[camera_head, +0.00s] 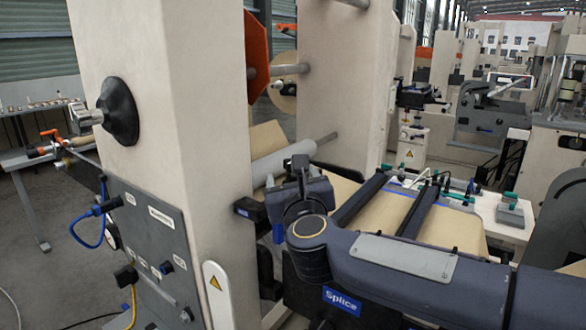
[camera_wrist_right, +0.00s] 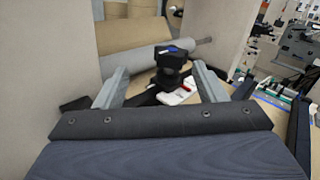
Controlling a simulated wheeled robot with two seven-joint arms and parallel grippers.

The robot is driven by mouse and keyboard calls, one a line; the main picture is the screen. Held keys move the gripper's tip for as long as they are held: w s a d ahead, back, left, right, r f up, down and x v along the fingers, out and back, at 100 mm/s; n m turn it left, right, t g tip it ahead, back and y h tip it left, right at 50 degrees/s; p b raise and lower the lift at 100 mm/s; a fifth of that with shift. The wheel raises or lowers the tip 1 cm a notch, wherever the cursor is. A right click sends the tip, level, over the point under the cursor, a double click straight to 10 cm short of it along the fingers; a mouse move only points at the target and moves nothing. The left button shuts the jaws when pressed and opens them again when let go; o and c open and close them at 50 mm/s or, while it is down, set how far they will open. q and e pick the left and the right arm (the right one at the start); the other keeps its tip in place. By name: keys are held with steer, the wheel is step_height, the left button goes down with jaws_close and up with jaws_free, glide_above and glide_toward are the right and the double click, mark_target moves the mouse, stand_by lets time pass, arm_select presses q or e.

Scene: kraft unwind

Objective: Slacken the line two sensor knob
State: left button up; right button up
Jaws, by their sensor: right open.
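In the right wrist view, a black knob-like part (camera_wrist_right: 172,66) with a small blue mark on top stands between and beyond the fingers of my right gripper (camera_wrist_right: 160,86). The fingers are spread apart and a gap shows on each side of the part. No label on it is readable, so I cannot tell for certain that it is the line two sensor knob. In the head view, my right arm comes in from the right, and its dark wrist hides most of the area around the right gripper (camera_head: 300,188). My left gripper is not in view.
A cream column (camera_head: 165,90) carries a black round mount (camera_head: 118,110) and a grey panel (camera_head: 160,225) with cables. A grey roller (camera_head: 285,160) and brown kraft web (camera_head: 455,225) lie close behind my right arm. Machine frames stand further back.

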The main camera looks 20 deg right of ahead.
steer(key=w+d+m, duration=0.1)
steer(key=w, duration=0.1)
steer(key=w+d+m+h+p, duration=0.1)
steer(key=w, duration=0.2)
steer(key=w+d+m, duration=0.1)
steer(key=w, duration=0.1)
steer(key=shift+w+d+f+g+h+p, duration=0.1)
steer(key=shift+w+d+g+h+p, duration=0.1)
steer(key=shift+d+g+h+p, duration=0.15)
steer(key=shift+c, duration=0.4)
